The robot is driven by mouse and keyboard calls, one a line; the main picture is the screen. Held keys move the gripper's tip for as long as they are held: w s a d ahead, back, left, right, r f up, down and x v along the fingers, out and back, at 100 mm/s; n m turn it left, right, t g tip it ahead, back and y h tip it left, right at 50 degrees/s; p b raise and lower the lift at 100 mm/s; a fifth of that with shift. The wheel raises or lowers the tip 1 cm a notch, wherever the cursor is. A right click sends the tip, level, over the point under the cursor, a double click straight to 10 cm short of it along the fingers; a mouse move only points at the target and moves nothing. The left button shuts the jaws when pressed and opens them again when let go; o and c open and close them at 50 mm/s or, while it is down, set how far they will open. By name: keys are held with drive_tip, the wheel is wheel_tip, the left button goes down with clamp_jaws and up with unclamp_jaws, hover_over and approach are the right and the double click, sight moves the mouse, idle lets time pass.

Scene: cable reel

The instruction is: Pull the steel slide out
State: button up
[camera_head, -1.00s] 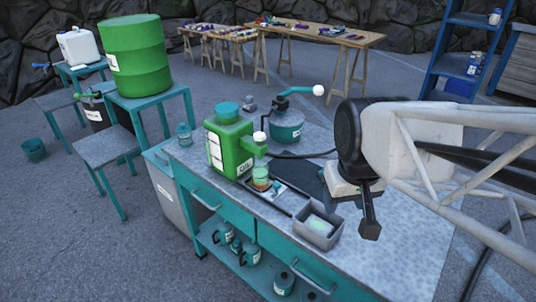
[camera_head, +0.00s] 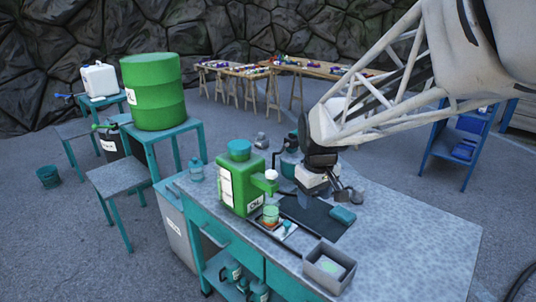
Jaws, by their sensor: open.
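I cannot tell for sure which part is the steel slide. A narrow dark tray (camera_head: 299,242) with a pale metallic strip (camera_head: 287,228) runs out from under the spout of the green oil dispenser (camera_head: 240,184). A small green cup (camera_head: 270,214) stands at its dispenser end. My gripper (camera_head: 348,195) is open, with grey fingers, over the far right part of a dark mat (camera_head: 312,215) on the bench. It is to the right of the dispenser and apart from the tray. No object shows between its fingers.
The teal workbench (camera_head: 420,235) has a clear grey top at right. A grey open box (camera_head: 328,265) stands near its front edge. A teal pot (camera_head: 288,168) is partly hidden behind my arm. A green barrel (camera_head: 153,92) stands on a separate stand at left.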

sight(287, 222)
drive_tip(key=w+a+f+n, duration=0.1)
drive_tip(key=w+f, duration=0.1)
drive_tip(key=w, duration=0.2)
drive_tip(key=w+a+f+n, duration=0.1)
drive_tip(key=w+a+f, duration=0.1)
drive_tip(key=w+f, duration=0.1)
drive_tip(key=w+a+f+n+g, duration=0.1)
drive_tip(key=w+f, duration=0.2)
drive_tip(key=w, duration=0.2)
drive_tip(key=shift+w+a, duration=0.35)
drive_tip(key=shift+f, duration=0.1)
drive_tip(key=shift+f, duration=5.95)
drive_tip(key=shift+c, duration=0.2)
clamp_jaws()
